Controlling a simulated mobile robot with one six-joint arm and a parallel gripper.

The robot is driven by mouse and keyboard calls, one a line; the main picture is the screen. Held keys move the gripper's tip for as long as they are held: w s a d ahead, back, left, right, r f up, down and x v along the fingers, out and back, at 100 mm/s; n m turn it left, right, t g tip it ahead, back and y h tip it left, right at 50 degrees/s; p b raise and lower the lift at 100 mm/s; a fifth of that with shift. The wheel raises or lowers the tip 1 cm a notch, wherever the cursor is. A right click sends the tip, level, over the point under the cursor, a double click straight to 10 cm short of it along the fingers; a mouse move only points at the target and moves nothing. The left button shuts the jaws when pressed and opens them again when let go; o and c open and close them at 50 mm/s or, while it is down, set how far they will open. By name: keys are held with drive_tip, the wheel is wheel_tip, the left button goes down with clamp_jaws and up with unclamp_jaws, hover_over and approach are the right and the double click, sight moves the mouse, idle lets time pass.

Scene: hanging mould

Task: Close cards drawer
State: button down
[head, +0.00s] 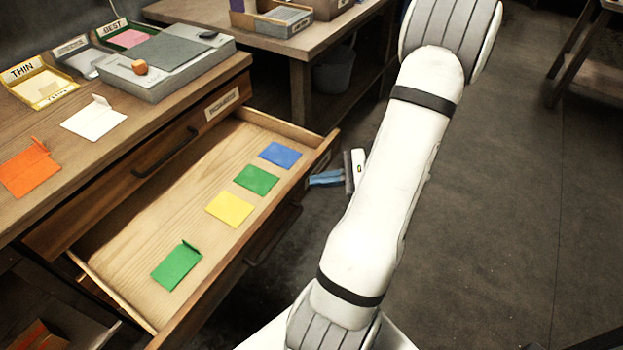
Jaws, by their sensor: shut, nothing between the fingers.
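The cards drawer (210,175) is a wooden drawer pulled far out of the workbench. Its front panel (235,283) faces right and carries a dark handle (274,236). Inside lie a blue card (280,155), a green card (256,179), a yellow card (229,209) and another green card with a raised flap (177,266). My gripper (316,180) is shut and empty, just outside the far end of the drawer front, with its blue fingers pointing left at it. I cannot tell whether they touch the front.
A shut drawer (130,178) with a handle and label is above the open one. The bench top (85,140) holds an orange card (29,170), a white card (94,118), trays and a grey device (165,65). A second table (290,45) stands behind.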

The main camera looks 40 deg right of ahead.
sight(309, 169)
drive_tip(key=s+d+f+m+t+h+b, duration=0.3)
drive_tip(key=s+d+f+m+t+h, duration=0.2)
drive_tip(key=d+f+m+t, duration=0.35)
drive_tip(key=shift+g, duration=0.65)
drive_tip(key=b+x, duration=0.1)
drive_tip(key=x, duration=0.3)
drive_tip(key=d+x, duration=0.1)
drive_tip(key=x, duration=0.3)
drive_tip(key=d+b+x, duration=0.1)
drive_tip(key=x, duration=0.3)
drive_tip(key=shift+w+a+f+b, duration=0.15)
drive_tip(key=shift+w+f+b, duration=0.2)
drive_tip(key=shift+w, duration=0.3)
drive_tip(key=shift+w+a+r, duration=0.1)
drive_tip(key=shift+w, duration=0.25)
